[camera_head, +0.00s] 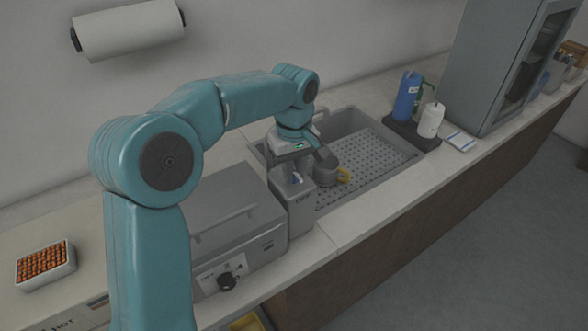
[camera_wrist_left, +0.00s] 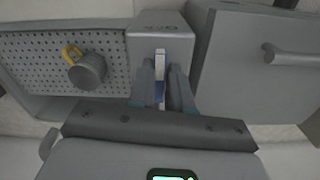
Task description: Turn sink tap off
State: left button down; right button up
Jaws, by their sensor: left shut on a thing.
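The grey sink (camera_head: 352,120) has a perforated floor and shows at the left of the wrist view (camera_wrist_left: 22,75). A curved grey piece, possibly part of the tap (camera_head: 321,114), shows behind my left wrist; most of it is hidden, and I cannot tell its lever's position. My left gripper (camera_head: 297,177) points down over a grey labelled box (camera_head: 302,215) at the sink's near left edge. In the wrist view its fingers (camera_wrist_left: 162,95) are shut on a thin white-and-blue strip (camera_wrist_left: 160,62). I cannot tell how deep the strip sits in the box. My right gripper is not in view.
A grey cup with a yellow handle (camera_head: 327,174) is in the sink beside my gripper. A grey machine with a knob (camera_head: 236,230) stands left of the box. Blue (camera_head: 406,97) and white (camera_head: 430,120) bottles stand right of the sink, before a grey cabinet (camera_head: 495,70).

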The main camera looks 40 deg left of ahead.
pick_arm(q)
jog(key=shift+a, duration=0.1)
jog(key=c, duration=1.1)
grip_release()
jog(key=shift+w, duration=0.1)
jog(key=shift+o, duration=0.2)
jog(key=shift+r, duration=0.35)
notch_tip(320, 180, up, 16)
jog(key=p, duration=0.3)
jog(key=shift+f, duration=0.2)
